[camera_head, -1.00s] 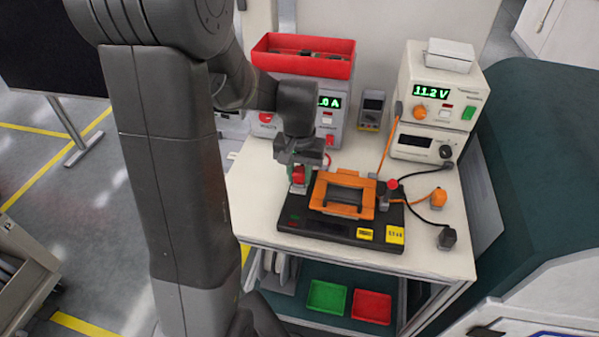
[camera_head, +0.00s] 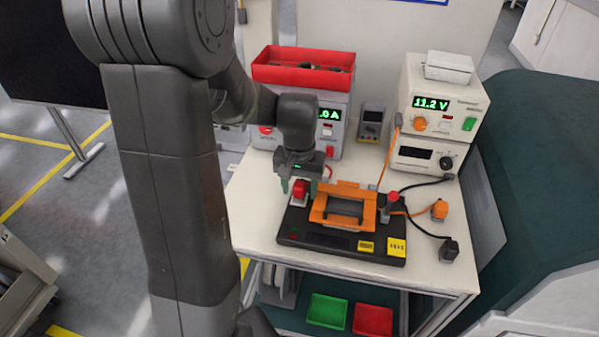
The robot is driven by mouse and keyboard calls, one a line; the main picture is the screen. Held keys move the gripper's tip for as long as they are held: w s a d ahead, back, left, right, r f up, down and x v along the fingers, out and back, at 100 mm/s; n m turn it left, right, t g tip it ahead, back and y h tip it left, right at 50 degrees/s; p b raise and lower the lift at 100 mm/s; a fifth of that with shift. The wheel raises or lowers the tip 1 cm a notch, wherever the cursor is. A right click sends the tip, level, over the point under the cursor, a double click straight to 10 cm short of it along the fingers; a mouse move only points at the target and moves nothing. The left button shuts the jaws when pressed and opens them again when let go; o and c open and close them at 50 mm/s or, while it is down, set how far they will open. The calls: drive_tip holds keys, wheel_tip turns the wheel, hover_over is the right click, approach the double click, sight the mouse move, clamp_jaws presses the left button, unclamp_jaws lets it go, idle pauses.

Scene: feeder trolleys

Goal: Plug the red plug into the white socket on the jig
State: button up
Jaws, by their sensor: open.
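The red plug (camera_head: 300,188) stands at the left end of the dark jig base (camera_head: 318,239). It sits on the white socket (camera_head: 297,201), which shows just below it; how deep the plug is seated I cannot tell. My gripper (camera_head: 301,184) is open and points down just above the plug, with its green-tinted fingers at the plug's sides. The plug's top is partly hidden by the gripper. A red lead shows behind the gripper at its right.
An orange frame (camera_head: 366,214) is on the jig beside the plug. A red-topped part (camera_head: 392,197) stands at its right. Orange (camera_head: 439,210) and black (camera_head: 449,250) connectors with cables lie on the table at right. Instruments and a red bin (camera_head: 303,76) stand behind.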

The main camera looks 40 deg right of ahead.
wheel_tip(320, 180, up, 13)
drive_tip(key=shift+r, duration=0.2)
drive_tip(key=shift+f, duration=0.1)
idle(0.5)
wheel_tip(320, 180, down, 14)
drive_tip(key=shift+r, duration=0.15)
idle(0.5)
drive_tip(key=shift+r, duration=0.1)
